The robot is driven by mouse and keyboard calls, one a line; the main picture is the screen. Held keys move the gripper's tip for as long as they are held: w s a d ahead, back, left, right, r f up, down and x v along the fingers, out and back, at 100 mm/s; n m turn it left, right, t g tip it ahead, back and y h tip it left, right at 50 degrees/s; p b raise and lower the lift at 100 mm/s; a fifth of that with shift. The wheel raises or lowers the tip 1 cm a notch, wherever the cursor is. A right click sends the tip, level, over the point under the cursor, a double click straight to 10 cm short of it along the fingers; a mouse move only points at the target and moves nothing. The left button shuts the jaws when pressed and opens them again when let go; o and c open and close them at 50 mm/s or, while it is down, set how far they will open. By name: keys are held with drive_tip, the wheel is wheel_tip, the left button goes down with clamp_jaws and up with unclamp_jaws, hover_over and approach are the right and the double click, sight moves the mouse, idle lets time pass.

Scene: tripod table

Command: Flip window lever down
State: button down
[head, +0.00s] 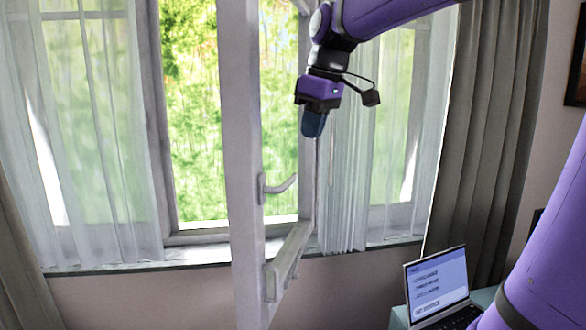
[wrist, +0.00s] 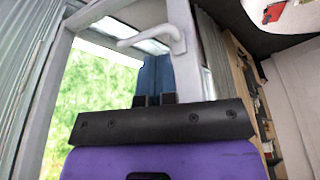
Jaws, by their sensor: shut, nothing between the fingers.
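The window lever (head: 278,186) is a pale handle on the upright edge of the white window sash (head: 240,130), which stands swung open into the room. The lever sticks out to the right and slants slightly up at its free end. In the wrist view the lever (wrist: 150,38) points left from its mount on the frame, just beyond my fingertips. My gripper (head: 313,124) hangs fingers down, above and to the right of the lever, apart from it in the head view. Its dark blue fingers (wrist: 153,72) are shut together and empty.
Sheer white curtains (head: 346,180) and a grey-brown drape (head: 485,130) hang at the window. The sash's lower rail (head: 290,258) runs below the lever. An open laptop (head: 438,285) stands at the lower right. The space between my gripper and the lever looks clear.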

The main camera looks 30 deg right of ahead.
sight(292, 177)
drive_tip(key=w+d+r+n+g, duration=0.1)
drive_tip(key=w+d+r+n, duration=0.1)
drive_tip(key=w, duration=0.7)
drive_tip(key=shift+d+r+n, duration=0.3)
drive_tip(key=shift+d+n, duration=0.2)
drive_tip(key=shift+d, duration=0.65)
drive_tip(key=shift+f, duration=0.15)
drive_tip(key=f, duration=0.4)
drive_tip(key=w+a+f, duration=0.1)
drive_tip(key=f, duration=0.4)
drive_tip(key=w+a+f, duration=0.1)
drive_tip(key=f, duration=0.3)
drive_tip(key=shift+f, duration=0.25)
drive_tip(key=shift+d+f+y, duration=0.1)
drive_tip(key=shift+y, duration=0.2)
